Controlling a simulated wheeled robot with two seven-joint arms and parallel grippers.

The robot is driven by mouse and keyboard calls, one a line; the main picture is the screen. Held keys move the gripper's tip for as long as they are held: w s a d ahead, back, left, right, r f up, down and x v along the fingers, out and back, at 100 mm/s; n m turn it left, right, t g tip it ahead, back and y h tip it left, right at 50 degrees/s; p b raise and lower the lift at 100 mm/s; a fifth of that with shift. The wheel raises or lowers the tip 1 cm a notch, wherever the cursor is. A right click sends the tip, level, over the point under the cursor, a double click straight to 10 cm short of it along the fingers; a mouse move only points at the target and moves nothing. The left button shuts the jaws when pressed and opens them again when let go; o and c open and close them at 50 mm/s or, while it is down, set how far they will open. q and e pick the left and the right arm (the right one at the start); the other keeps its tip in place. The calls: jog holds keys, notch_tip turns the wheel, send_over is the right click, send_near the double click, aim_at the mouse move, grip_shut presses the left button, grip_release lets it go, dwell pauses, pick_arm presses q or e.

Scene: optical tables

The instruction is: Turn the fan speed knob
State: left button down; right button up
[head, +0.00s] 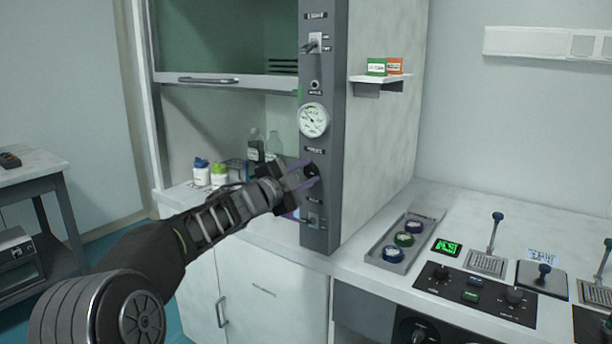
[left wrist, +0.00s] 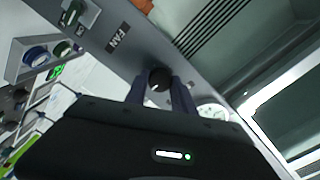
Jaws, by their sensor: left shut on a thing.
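The fan speed knob (head: 311,170) is a small black round knob on the grey vertical panel (head: 325,220) of the fume hood. My left gripper (head: 308,173) is at this knob, with its two purple-grey fingers on either side of it. In the left wrist view the dark knob (left wrist: 159,80) sits between the fingertips of the left gripper (left wrist: 160,88), below the FAN label (left wrist: 117,38). The left gripper is shut on the knob. My right gripper is not in view.
A round gauge (head: 313,120) and a switch (head: 316,44) are above the knob on the panel. Bottles (head: 210,173) stand inside the hood, behind my left arm. A counter with a tray (head: 404,240) and levers is at the right.

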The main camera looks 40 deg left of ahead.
pick_arm(q)
jog(key=shift+m, duration=0.6)
jog(key=c, duration=1.1)
grip_release()
jog(key=shift+o, duration=0.2)
jog(key=shift+s, duration=0.1)
jog(key=s, duration=0.7)
jog(key=shift+s, duration=0.3)
jog(key=shift+d, duration=0.1)
